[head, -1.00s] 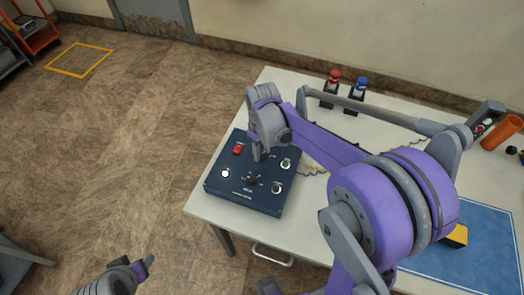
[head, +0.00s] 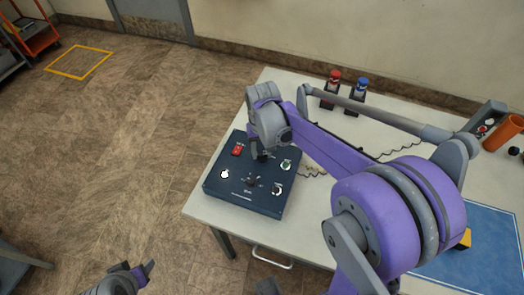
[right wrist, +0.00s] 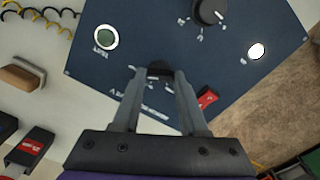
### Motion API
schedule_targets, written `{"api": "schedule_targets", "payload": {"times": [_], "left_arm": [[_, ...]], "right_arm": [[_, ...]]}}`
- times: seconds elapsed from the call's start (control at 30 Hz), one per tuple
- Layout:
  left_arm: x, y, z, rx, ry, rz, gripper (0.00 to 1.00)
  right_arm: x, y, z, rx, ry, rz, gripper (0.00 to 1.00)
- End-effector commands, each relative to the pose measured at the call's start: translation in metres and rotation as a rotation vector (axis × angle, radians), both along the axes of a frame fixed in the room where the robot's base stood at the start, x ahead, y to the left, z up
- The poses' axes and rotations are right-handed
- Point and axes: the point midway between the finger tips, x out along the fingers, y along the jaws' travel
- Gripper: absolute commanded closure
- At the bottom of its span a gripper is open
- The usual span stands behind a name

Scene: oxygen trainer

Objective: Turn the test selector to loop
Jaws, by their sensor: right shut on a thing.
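The dark blue control box (head: 222,186) sits near the table's left corner. A black knob with several markings around it (head: 251,181) is at its middle; it also shows at the top of the right wrist view (right wrist: 209,10). My right gripper (head: 259,155) reaches down to the far part of the panel. In the right wrist view its fingertips (right wrist: 158,74) are shut on another black knob (right wrist: 160,69), mostly hidden between them. The lettering beside it is too small to read. My left gripper (head: 146,269) is low in the head view, away from the box; its jaws are unclear.
A red-topped item (head: 332,84) and a blue-topped item (head: 359,90) stand behind. A blue mat (head: 480,245) lies right.

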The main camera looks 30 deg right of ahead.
Motion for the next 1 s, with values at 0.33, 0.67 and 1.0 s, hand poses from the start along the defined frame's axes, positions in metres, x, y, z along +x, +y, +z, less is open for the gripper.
{"api": "schedule_targets", "payload": {"times": [0.33,0.67,1.0], "left_arm": [[0.0000,0.0000,0.0000,0.000,0.000,0.000,0.43],[0.0000,0.0000,0.0000,0.000,0.000,0.000,0.43],[0.0002,0.0000,0.0009,0.000,0.000,0.000,0.43]], "right_arm": [[0.0003,-0.0002,0.0006,0.000,-0.001,-0.011,1.00],[0.0002,-0.0002,0.0004,0.000,0.000,-0.010,0.28],[0.0000,0.0000,0.0076,0.000,0.000,-0.009,0.28]]}}
